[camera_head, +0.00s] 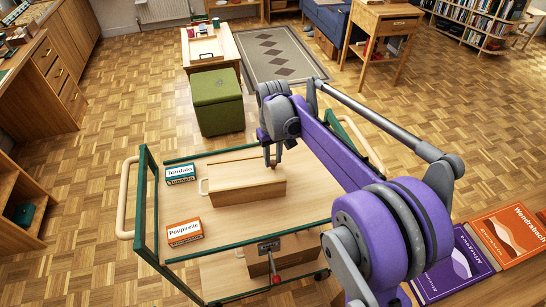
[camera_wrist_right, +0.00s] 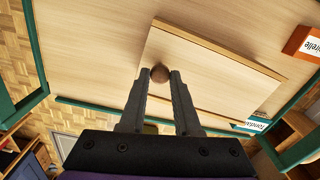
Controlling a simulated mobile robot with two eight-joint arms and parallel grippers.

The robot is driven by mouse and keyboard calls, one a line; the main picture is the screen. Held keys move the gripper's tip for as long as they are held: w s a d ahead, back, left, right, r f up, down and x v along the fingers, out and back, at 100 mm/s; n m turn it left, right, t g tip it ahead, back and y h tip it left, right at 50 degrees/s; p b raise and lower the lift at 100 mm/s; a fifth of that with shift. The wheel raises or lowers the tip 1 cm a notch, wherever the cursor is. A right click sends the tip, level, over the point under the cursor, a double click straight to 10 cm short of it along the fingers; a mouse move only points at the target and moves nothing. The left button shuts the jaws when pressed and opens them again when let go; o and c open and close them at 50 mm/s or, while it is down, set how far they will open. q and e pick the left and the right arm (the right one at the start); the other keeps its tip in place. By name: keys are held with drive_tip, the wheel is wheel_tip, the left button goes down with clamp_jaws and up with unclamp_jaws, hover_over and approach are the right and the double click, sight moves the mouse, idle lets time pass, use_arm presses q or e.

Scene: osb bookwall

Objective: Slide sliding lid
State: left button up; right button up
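A light wooden box (camera_head: 240,187) with a flat wooden lid (camera_head: 235,168) stands on the upper shelf of a green-framed trolley. In the right wrist view the lid (camera_wrist_right: 215,75) fills the middle, with a small round brown knob (camera_wrist_right: 160,73) near one end. My right gripper (camera_head: 272,162) reaches down to the right end of the box. In the wrist view its fingertips (camera_wrist_right: 160,76) stand on both sides of the knob, which fills the gap between them. The lid appears closed; the box's inside is hidden. My left gripper is out of view.
The trolley shelf (camera_head: 310,195) also carries a teal-labelled carton (camera_head: 180,174) and an orange carton (camera_head: 185,232) left of the box. Green rails (camera_head: 143,210) edge the trolley. A green stool (camera_head: 217,101) stands behind. Books (camera_head: 507,234) lie at the lower right.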

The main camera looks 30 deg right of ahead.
clamp_jaws()
idle(1.0)
